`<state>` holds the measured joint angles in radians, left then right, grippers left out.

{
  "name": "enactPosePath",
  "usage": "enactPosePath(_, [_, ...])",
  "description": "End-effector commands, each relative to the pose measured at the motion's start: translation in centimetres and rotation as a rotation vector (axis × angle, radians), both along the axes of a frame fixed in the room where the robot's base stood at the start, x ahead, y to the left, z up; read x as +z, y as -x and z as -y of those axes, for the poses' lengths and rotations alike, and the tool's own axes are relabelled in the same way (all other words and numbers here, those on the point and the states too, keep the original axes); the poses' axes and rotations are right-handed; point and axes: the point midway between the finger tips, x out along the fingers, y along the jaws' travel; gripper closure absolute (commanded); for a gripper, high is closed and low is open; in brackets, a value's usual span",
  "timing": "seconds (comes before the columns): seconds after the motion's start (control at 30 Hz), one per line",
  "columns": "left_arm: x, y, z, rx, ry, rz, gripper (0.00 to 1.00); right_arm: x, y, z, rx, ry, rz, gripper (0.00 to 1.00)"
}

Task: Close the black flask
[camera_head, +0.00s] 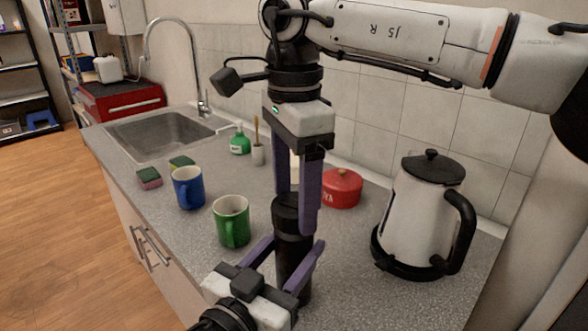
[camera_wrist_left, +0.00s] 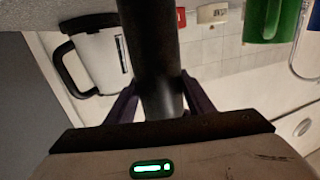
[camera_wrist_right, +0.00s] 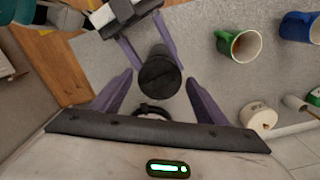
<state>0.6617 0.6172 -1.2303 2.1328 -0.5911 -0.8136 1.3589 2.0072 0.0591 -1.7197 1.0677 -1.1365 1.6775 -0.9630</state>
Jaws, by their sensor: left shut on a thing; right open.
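The black flask (camera_head: 294,250) stands upright on the grey counter. A dark cap-like top section (camera_head: 287,208) sits at its upper end; whether it is tight I cannot tell. My left gripper (camera_head: 292,246) is shut around the flask body, and the left wrist view shows the dark cylinder (camera_wrist_left: 153,55) between its fingers. My right gripper (camera_head: 293,212) points down from above and is open, its fingers on either side of the top. In the right wrist view the round dark top (camera_wrist_right: 160,74) lies between and beyond the open fingertips.
A green mug (camera_head: 232,222) and a blue mug (camera_head: 187,188) stand left of the flask. A red lidded pot (camera_head: 342,190) is behind it, and a white and black kettle (camera_head: 420,215) is to the right. A sink (camera_head: 160,135) lies at the back left.

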Motion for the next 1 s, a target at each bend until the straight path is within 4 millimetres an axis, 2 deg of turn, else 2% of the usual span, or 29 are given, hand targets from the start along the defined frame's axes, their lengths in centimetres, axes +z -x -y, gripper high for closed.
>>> enactPosePath(0.13, [-0.12, 0.03, 0.02, -0.001, -0.001, -0.003, 1.0, -1.1, 0.01, 0.01, 0.001, -0.001, 0.0, 0.32])
enactPosePath(0.43, [-0.13, 0.03, 0.02, -0.001, -0.001, -0.003, 1.0, -1.31, 0.0, 0.01, 0.0, -0.001, 0.0, 0.32])
enactPosePath(0.47, [-0.13, 0.03, 0.02, -0.001, -0.001, -0.003, 1.0, -1.3, 0.0, 0.01, 0.0, -0.001, 0.0, 0.34])
enactPosePath(0.7, [-0.13, 0.03, 0.02, -0.001, -0.001, -0.003, 1.0, -1.28, 0.0, 0.01, 0.0, 0.0, 0.0, 0.74])
enactPosePath(0.87, [-0.13, 0.03, 0.02, -0.001, -0.001, -0.003, 1.0, -1.28, 0.01, -0.01, -0.063, -0.001, 0.0, 0.74])
enactPosePath(1.0, [-0.13, 0.03, 0.02, -0.001, -0.001, -0.003, 1.0, -1.29, 0.0, -0.02, -0.3, -0.003, 0.001, 0.74])
